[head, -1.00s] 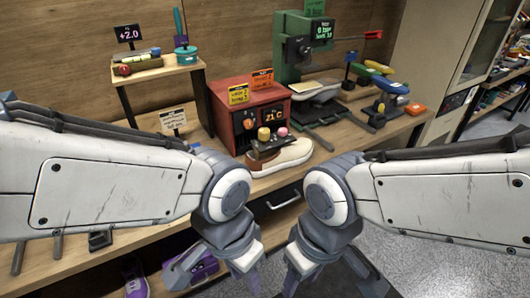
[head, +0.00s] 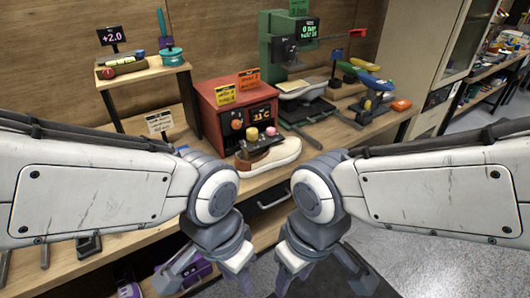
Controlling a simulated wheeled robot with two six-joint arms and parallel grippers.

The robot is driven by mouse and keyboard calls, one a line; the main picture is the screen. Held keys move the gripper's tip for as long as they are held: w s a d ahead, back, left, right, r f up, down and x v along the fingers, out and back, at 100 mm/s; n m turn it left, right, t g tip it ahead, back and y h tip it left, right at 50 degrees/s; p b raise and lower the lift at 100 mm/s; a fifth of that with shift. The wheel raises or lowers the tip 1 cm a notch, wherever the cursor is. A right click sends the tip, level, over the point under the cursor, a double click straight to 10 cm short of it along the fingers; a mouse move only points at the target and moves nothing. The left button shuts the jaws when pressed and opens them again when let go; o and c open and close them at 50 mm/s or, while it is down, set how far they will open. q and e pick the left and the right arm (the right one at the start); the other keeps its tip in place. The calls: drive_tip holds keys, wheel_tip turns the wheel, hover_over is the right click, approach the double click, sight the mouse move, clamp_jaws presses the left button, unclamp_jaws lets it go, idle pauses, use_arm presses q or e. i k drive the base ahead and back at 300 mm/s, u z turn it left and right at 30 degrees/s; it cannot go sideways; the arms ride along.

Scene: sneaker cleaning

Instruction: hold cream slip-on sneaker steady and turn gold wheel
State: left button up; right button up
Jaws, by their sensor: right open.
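The cream slip-on sneaker (head: 284,154) lies on the bench in front of the red machine (head: 207,108), its toe to the right. A dark brown piece sits over its left part. Above that are a small gold wheel (head: 252,134) and a pink-red knob (head: 270,131). My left gripper (head: 208,278) hangs low in front of the bench, fingers spread and empty. My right gripper (head: 325,280) hangs beside it, also open and empty. Both are below and apart from the sneaker.
A green press (head: 275,40) stands behind at the right, with a grey shoe (head: 302,89) before it. A small raised shelf (head: 145,74) stands at the left. A drawer handle (head: 272,199) is below the bench edge.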

sight(253, 134)
drive_tip(key=z, duration=0.95)
drive_tip(key=k, duration=1.2)
drive_tip(key=z, duration=1.1)
drive_tip(key=i, duration=0.65)
drive_tip(key=u, duration=0.45)
drive_tip(key=i, duration=1.5)
drive_tip(key=u, duration=1.45)
drive_tip(key=i, duration=0.9)
drive_tip(key=u, duration=1)
